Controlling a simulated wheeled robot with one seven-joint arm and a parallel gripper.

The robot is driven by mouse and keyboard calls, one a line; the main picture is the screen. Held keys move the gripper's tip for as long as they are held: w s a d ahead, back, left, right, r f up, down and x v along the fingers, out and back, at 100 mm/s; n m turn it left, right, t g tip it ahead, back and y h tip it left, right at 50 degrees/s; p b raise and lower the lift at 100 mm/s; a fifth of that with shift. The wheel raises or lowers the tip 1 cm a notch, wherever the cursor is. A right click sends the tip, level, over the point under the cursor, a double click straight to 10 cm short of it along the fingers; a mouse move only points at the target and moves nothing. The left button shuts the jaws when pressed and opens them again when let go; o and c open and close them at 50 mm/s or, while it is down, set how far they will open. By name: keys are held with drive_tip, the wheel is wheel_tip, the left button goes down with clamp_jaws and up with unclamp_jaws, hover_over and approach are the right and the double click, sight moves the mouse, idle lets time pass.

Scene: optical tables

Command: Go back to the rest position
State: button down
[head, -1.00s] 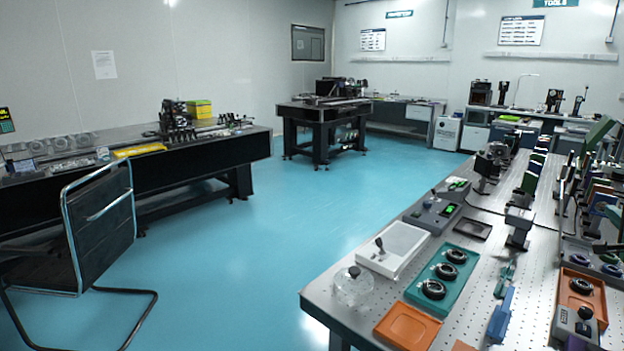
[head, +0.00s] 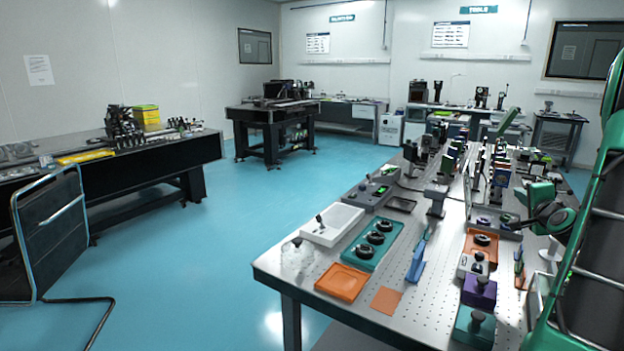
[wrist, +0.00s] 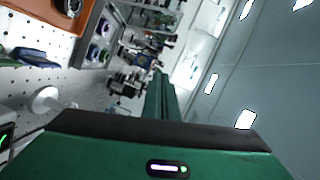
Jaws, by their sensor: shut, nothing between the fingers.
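My gripper (wrist: 160,88) shows in the wrist view as a green body with a black edge and narrow green fingers reaching up the middle. The fingers are together with nothing between them. In the wrist view they are over or beside the perforated tabletop, clear of the objects on it as far as I can tell. In the head view, my green and black arm stands at the right edge; I cannot make out the fingertips there.
The perforated optical table (head: 400,300) carries an orange tray (head: 342,281), a teal tray (head: 355,258), a white plate (head: 332,232) and several mounts. Left stand a chair (head: 52,230) and a black bench (head: 150,175). Blue floor (head: 200,260) between is clear.

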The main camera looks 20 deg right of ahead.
drive_tip(key=s+a+f+n+g+y, duration=0.1)
drive_tip(key=a+f+n+g+y, duration=0.3)
drive_tip(key=a, duration=0.7)
drive_tip(key=s+a+f+n+g+y, duration=0.1)
drive_tip(key=a+f+n+g+y, duration=0.3)
drive_tip(key=a, duration=0.8)
drive_tip(key=s+a+f+n+g, duration=0.1)
drive_tip(key=s+a+n+g, duration=0.2)
drive_tip(key=s+a, duration=0.5)
drive_tip(key=s+a+n+g+y, duration=0.1)
drive_tip(key=s+a+n+g, duration=0.2)
drive_tip(key=s+a, duration=0.6)
drive_tip(key=s+n, duration=0.1)
drive_tip(key=s, duration=0.7)
drive_tip(key=shift+s+a+f, duration=0.15)
drive_tip(key=shift+f, duration=0.25)
